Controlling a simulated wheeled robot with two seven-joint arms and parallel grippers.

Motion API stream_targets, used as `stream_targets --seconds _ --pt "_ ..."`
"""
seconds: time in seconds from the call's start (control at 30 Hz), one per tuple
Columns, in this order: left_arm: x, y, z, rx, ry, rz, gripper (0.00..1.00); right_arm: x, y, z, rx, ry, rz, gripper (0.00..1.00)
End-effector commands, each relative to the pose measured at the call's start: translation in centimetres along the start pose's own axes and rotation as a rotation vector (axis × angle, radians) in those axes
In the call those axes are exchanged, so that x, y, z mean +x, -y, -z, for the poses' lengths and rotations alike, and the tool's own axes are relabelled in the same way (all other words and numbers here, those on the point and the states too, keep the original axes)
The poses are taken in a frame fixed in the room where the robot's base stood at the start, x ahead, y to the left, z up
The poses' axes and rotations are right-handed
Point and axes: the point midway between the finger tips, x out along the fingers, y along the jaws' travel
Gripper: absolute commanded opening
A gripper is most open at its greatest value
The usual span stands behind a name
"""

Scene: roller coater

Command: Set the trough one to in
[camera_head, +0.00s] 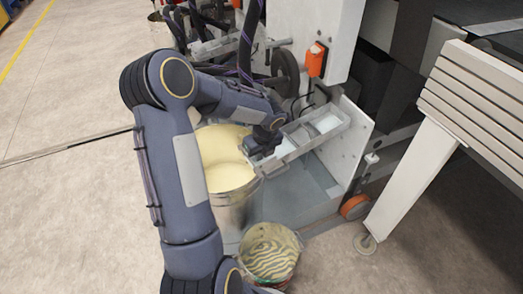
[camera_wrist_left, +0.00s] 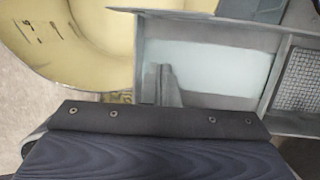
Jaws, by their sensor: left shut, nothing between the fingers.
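The trough (camera_head: 302,135) is a long grey tray with a pale, whitish inside and dividers, jutting from the machine's side panel. In the left wrist view the trough (camera_wrist_left: 215,24) shows a pale compartment and a mesh-floored one to its right. My left gripper (camera_head: 262,148) is at the trough's outer end in the head view, beside the yellow bucket. In the wrist view its fingers (camera_wrist_left: 160,84) are together with nothing between them, in front of the pale compartment's left end. Whether they touch the trough cannot be told. My right gripper is out of view.
A large bucket of pale yellow liquid (camera_head: 226,168) stands left of the trough, and its rim is close to my gripper. A smaller bucket with striped contents (camera_head: 270,252) stands in front. The machine panel (camera_head: 345,150) and a slatted bench (camera_head: 475,105) are to the right.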

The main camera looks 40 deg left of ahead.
Motion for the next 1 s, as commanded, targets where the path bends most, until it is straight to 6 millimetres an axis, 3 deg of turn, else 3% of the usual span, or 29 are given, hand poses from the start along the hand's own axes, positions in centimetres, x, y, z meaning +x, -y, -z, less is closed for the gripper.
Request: stream_targets --seconds 0.1,0.3,0.7,1.0 --pt "0.6 0.0 -2.0 -0.007 0.001 0.001 0.0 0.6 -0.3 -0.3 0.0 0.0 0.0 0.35" --pt "0.9 0.0 -3.7 -0.002 0.001 0.001 0.0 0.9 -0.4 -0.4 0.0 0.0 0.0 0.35" --pt "0.8 0.0 -3.9 0.001 -0.001 0.001 0.0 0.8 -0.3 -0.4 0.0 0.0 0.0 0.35" --pt "0.8 0.4 -7.2 0.085 -0.003 0.021 0.0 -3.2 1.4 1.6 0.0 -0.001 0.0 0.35"
